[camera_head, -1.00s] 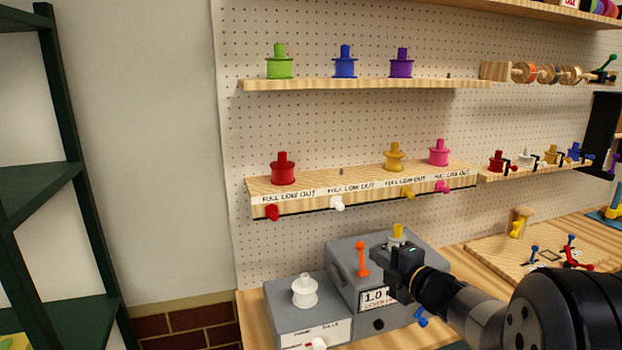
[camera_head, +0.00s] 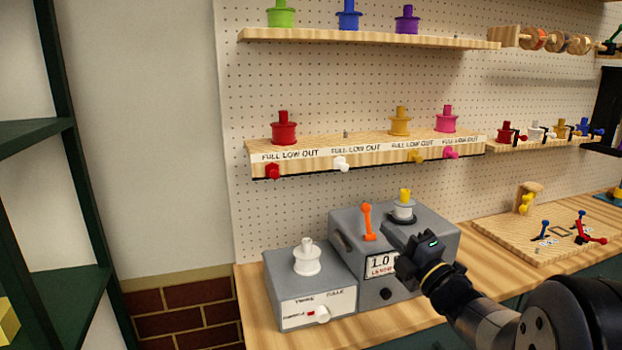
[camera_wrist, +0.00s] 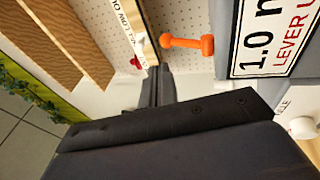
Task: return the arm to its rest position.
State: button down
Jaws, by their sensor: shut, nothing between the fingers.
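My gripper (camera_head: 400,238) is dark and shut with nothing in it. In the head view it is in front of the larger grey box (camera_head: 345,225), covering part of its front and label. In the wrist view the dark gripper body (camera_wrist: 170,125) fills the lower middle, and an orange lever (camera_wrist: 187,43) and the "1.0" label (camera_wrist: 262,45) show beyond it. My arm reaches in from the lower right of the head view. Whether the gripper touches the box cannot be told.
A white spool (camera_head: 306,260) stands on the smaller grey box (camera_head: 285,290). A labelled shelf (camera_head: 350,153) with coloured spools is above. A green rack (camera_head: 60,190) stands at left.

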jog(key=shift+s+d+f+n+t+y+b, duration=0.15)
jog(key=shift+s+d+f+t+y+b, duration=0.15)
jog(key=shift+s+f+b, duration=0.25)
jog(key=shift+s+d+f+n+t+y+b, duration=0.2)
jog(key=shift+s+f+t+b, duration=0.2)
jog(key=shift+b, duration=0.2)
